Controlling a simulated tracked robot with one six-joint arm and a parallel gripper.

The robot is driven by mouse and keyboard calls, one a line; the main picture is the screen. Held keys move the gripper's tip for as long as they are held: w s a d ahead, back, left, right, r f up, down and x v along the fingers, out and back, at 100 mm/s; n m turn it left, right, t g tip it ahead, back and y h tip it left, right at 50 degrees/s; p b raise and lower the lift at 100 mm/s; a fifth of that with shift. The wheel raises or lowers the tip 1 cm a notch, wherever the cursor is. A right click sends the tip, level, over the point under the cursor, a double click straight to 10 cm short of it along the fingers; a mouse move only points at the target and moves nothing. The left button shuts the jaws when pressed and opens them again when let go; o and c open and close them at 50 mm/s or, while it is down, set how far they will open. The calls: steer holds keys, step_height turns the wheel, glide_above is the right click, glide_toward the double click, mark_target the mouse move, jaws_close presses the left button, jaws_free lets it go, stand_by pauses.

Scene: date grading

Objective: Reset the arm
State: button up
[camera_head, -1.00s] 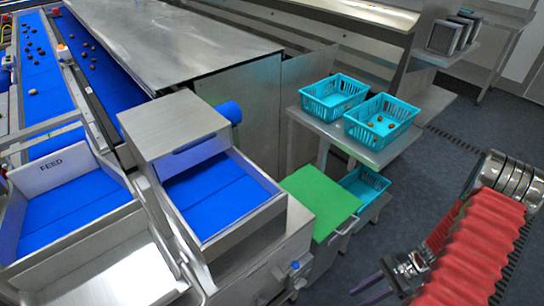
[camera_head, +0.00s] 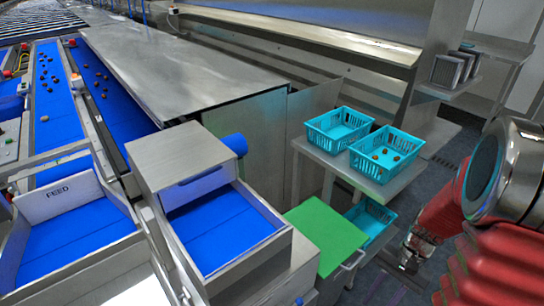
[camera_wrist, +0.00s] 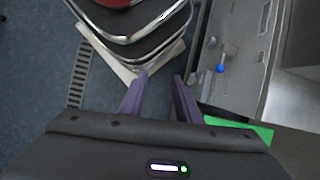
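My arm, with its red ribbed sleeve and polished joint, fills the right edge of the head view. My gripper (camera_head: 396,270) hangs low beside the green pad (camera_head: 326,238), to its right, partly blurred and small there. In the wrist view my gripper (camera_wrist: 158,80) shows two dark purple fingers with a clear gap between the tips. The gap is empty; dark floor shows through it. My own chrome and red arm parts lie just beyond the fingers, at the top of that view.
Two turquoise baskets stand on a steel shelf; the right one (camera_head: 387,178) holds several dates, the left one (camera_head: 339,117) looks empty. A third basket (camera_head: 371,214) sits lower. The steel machine edge and blue knob (camera_wrist: 219,69) lie right of the fingers. Floor (camera_wrist: 32,95) at left is open.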

steer(key=s+a+r+n+t+h, duration=0.1)
steer(key=a+r+n+t+h, duration=0.1)
steer(key=a+r+n+t, duration=0.2)
steer(key=s+a+r+n+t+h, duration=0.2)
steer(key=a+r, duration=0.8)
steer(key=r, duration=1.1)
steer(key=n+t, duration=0.2)
steer(key=n, duration=0.1)
steer(key=shift+r, duration=0.2)
